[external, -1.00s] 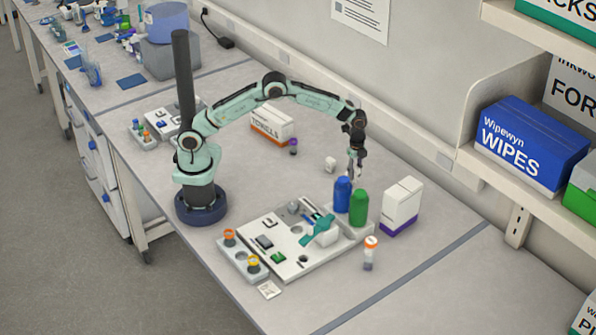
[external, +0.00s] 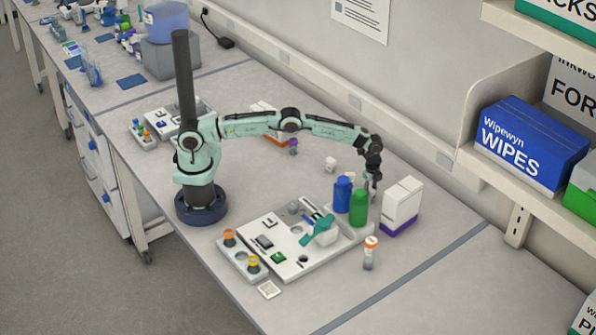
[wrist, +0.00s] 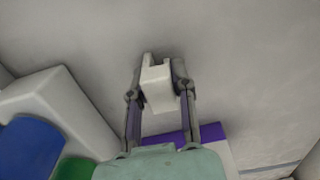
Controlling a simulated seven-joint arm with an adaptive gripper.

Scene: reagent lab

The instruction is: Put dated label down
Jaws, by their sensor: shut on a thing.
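My gripper (external: 372,191) is low behind the green bottle and just left of the white box with the purple base. In the wrist view its fingers (wrist: 158,88) are shut on a small white piece (wrist: 157,84) with a notched end. I see no date or writing on it, so I cannot tell whether it is the dated label. In the external view the piece is too small to make out.
The blue bottle (external: 342,194) and green bottle (external: 359,208) stand in a pale holder close to my gripper. The white box (external: 402,205) is close on its right. An orange-capped vial (external: 371,253) stands in front. Bench toward the wall is mostly clear.

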